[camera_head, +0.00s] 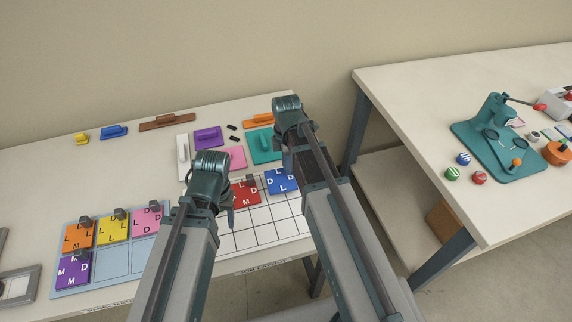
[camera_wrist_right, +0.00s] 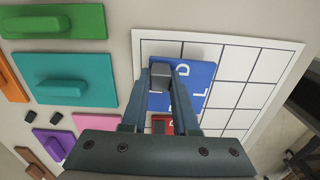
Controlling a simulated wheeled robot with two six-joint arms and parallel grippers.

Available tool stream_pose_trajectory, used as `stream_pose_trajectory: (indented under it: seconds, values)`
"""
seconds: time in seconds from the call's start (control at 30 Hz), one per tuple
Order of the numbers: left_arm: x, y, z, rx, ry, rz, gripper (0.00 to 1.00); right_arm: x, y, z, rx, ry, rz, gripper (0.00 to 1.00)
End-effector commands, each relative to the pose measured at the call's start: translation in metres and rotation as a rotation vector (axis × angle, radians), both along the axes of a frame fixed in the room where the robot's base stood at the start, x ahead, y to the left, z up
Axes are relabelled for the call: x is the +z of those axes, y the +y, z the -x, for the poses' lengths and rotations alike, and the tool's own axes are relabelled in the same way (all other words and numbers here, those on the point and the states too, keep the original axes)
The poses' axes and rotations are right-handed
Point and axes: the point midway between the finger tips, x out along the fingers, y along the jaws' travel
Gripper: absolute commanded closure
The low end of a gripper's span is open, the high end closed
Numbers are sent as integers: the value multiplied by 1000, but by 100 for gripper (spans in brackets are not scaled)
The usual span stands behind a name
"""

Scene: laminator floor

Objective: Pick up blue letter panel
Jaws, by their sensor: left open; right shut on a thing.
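The blue letter panel (camera_head: 279,184) is at the upper part of the white grid sheet, with white letters D and L. In the right wrist view the blue panel (camera_wrist_right: 199,76) shows its grey knob (camera_wrist_right: 161,77) between the fingertips of my right gripper (camera_wrist_right: 162,72), which is shut on that knob. The panel appears flat on or just above the grid; I cannot tell which. My left gripper (camera_head: 228,208) is open and empty, beside the red letter panel (camera_head: 245,193), left of the blue one.
The white grid sheet (camera_head: 262,222) has many bare cells. A light blue board (camera_head: 120,262) at left holds orange, yellow, pink and purple letter panels. Teal (camera_head: 264,146), purple and pink blocks lie behind. A second table (camera_head: 400,95) stands at right with a teal press (camera_head: 497,150).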

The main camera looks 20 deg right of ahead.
Motion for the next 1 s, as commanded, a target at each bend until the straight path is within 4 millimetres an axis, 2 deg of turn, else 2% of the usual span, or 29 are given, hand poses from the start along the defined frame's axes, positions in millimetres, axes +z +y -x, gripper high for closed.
stream_pose_trajectory:
  seconds: [0.03, 0.13, 0.2, 0.6, 0.8, 1.0]
  values:
    - [12, 0, 0, 0, 0, 0, 42, 12, 0, 0, 0, 0, 0, 100]
    - [25, 0, 0, 0, 0, 0, 42, 25, 0, 0, 1, 0, 0, 100]
    - [20, 0, 0, 0, 0, 0, 42, 20, 11, 17, 3, 0, 0, 100]
    - [28, 0, 0, 0, 0, 0, 42, 28, 70, 90, 6, 0, 0, 100]
    - [31, 0, 0, 0, 0, 0, 42, 31, 91, 113, 4, 0, 0, 100]
    - [32, 0, 0, 0, 0, 0, 42, 32, 100, 123, 2, 0, 0, 100]
